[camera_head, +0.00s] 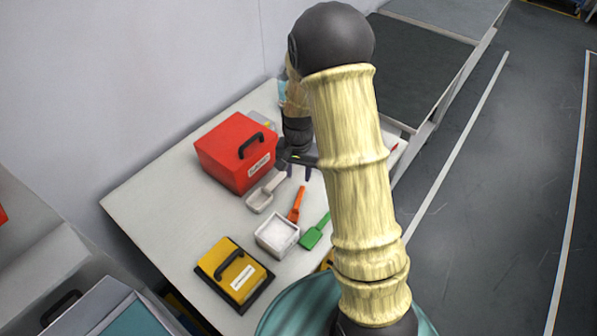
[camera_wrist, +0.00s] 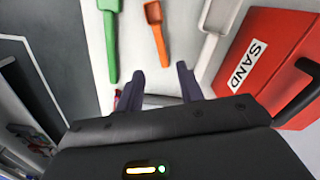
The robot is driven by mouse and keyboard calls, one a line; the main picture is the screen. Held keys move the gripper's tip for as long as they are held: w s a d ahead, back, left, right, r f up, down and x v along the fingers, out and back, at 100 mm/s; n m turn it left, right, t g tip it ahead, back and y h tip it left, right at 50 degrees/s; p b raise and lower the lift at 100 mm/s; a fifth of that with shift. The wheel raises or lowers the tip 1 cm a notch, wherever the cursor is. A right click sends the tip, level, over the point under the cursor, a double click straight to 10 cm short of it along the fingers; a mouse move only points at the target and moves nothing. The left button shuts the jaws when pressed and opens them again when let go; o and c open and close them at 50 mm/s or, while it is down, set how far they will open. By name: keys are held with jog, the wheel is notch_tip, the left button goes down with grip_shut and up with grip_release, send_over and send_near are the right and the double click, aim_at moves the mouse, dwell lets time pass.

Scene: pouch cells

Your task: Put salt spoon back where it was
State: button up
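A white scoop (camera_head: 262,196) lies on the table beside the red box, its handle pointing towards my gripper. An orange spoon (camera_head: 297,205) and a green scoop (camera_head: 315,233) lie near a white square container (camera_head: 277,235) holding white, grainy material. No visible label shows which one is the salt spoon. The wrist view also shows the green scoop (camera_wrist: 110,35), the orange spoon (camera_wrist: 156,30) and part of the white scoop (camera_wrist: 215,25). My gripper (camera_wrist: 163,82) has its fingers apart with nothing between them. In the head view, my gripper (camera_head: 300,172) is above the table, right of the red box, partly hidden.
The red box (camera_head: 236,150) with a black handle stands at the back; its label reads SAND in the wrist view (camera_wrist: 246,67). A yellow box (camera_head: 232,272) with a handle stands at the front. My arm hides the table's right part. Bare table (camera_head: 165,215) lies at left.

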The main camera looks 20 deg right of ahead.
jog(key=shift+r, duration=0.1)
jog(key=s+r+n+t, duration=0.2)
jog(key=s+r+n, duration=0.4)
jog(key=s+r, duration=0.5)
jog(key=s, duration=0.4)
jog(key=shift+s+a+r+t, duration=0.15)
jog(key=shift+a+r+t, duration=0.1)
jog(key=shift+t, duration=0.05)
